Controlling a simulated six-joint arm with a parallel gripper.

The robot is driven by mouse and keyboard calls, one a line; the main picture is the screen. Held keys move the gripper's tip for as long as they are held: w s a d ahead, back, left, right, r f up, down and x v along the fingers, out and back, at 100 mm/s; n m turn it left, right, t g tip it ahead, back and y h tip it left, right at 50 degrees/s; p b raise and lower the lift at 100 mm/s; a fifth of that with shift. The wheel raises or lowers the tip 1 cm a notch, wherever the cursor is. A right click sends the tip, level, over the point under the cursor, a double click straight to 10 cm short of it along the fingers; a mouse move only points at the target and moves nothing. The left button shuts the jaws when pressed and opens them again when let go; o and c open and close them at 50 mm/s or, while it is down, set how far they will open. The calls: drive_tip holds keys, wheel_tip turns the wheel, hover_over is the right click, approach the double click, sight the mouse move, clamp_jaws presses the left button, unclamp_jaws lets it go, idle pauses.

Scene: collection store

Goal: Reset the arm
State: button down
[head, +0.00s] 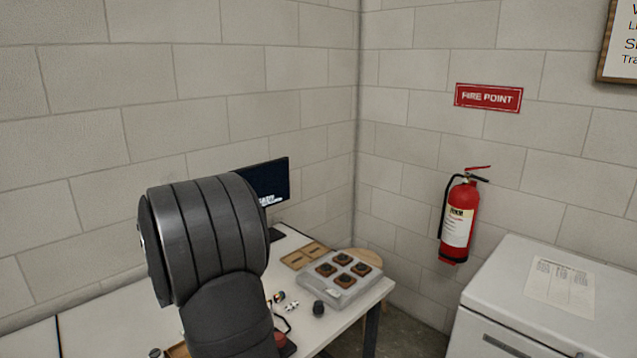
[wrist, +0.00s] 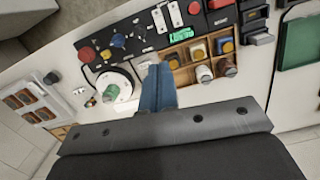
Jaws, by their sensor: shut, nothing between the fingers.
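My gripper (wrist: 158,70) shows in the wrist view as a pair of blue fingers pressed together, with nothing between them. It points at the white table from above, between a round white piece with a green top (wrist: 110,92) and a wooden compartment box (wrist: 190,75) holding several small jars. I cannot tell the exact height of the fingertips above the table. In the head view my dark arm rises over the table at left of centre, and the gripper itself is out of sight.
A grey tray with dark square pieces (head: 344,283) stands at the table's right corner, near a monitor (head: 270,181). A panel of coloured knobs (wrist: 130,45) and a green tray (wrist: 300,42) lie around the gripper.

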drive_tip(key=shift+w+a+r+n, duration=0.15)
drive_tip(key=shift+r+n, duration=0.25)
drive_tip(key=shift+r, duration=0.45)
drive_tip(key=c, duration=1.8)
unclamp_jaws()
drive_tip(key=shift+r, duration=0.15)
drive_tip(key=shift+c, duration=0.2)
drive_tip(key=o, duration=1.8)
drive_tip(key=s+a+r, duration=0.3)
drive_tip(key=s+r, duration=0.4)
drive_tip(key=r, duration=0.1)
drive_tip(key=shift+s+a+r+t+y, duration=0.15)
drive_tip(key=shift+s+r+t+y, duration=0.15)
drive_tip(key=shift+r+y, duration=0.1)
drive_tip(key=shift+o, duration=0.2)
drive_tip(key=shift+s, duration=0.3)
wheel_tip(320, 180, down, 10)
drive_tip(key=shift+r, duration=0.15)
drive_tip(key=shift+a+r, duration=0.1)
wheel_tip(320, 180, up, 10)
